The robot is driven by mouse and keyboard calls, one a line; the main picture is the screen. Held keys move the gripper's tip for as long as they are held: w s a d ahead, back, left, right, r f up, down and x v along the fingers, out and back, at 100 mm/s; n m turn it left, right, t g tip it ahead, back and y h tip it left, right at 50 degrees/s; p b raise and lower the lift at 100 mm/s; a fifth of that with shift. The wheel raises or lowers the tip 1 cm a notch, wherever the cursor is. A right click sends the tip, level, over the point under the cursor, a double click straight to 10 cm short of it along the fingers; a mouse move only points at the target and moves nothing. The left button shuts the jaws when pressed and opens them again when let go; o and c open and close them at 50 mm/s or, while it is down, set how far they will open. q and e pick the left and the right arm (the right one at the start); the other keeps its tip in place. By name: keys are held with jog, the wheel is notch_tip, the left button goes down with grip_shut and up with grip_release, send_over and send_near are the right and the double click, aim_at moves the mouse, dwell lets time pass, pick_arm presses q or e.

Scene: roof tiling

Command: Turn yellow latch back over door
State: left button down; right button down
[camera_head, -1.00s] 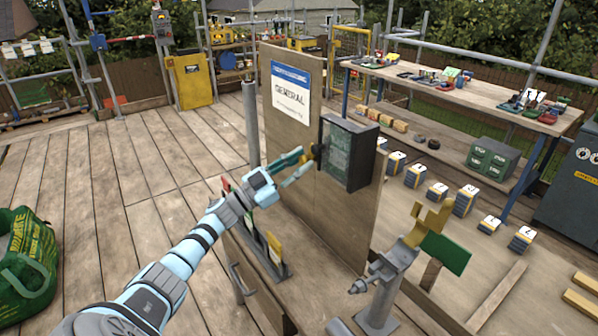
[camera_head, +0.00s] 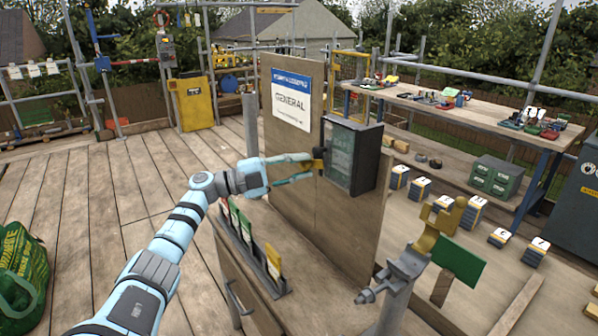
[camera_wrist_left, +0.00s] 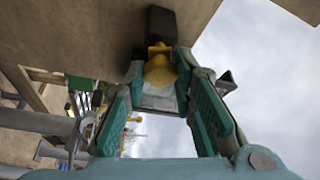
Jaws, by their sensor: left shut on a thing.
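The dark box (camera_head: 370,165) with a glazed door (camera_head: 341,150) is mounted on an upright wooden board. The small yellow latch (camera_head: 318,154) is at the left edge of the door, partly hidden by the fingers. My left gripper (camera_head: 313,163) reaches in from the left and is shut on the latch. In the left wrist view the yellow latch (camera_wrist_left: 160,70) sits between the teal-padded fingertips, with the dark box (camera_wrist_left: 161,28) beyond it. The door looks closed. My right gripper is not in view.
The wooden board (camera_head: 300,185) carries a white and blue sign (camera_head: 291,98). Below my left arm is a rack with coloured cards (camera_head: 273,260). A grey stand (camera_head: 400,275) with a yellow piece is at front right. A workbench (camera_head: 470,110) with tools stands behind.

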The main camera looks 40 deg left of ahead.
pick_arm(q)
jog(key=shift+m+g+y, duration=0.3)
jog(key=shift+m+g, duration=0.3)
jog(key=shift+m, duration=1.3)
jog(key=shift+f, duration=0.1)
jog(key=c, duration=1.4)
grip_release()
jog(key=shift+o, duration=0.2)
jog(key=v, duration=1.2)
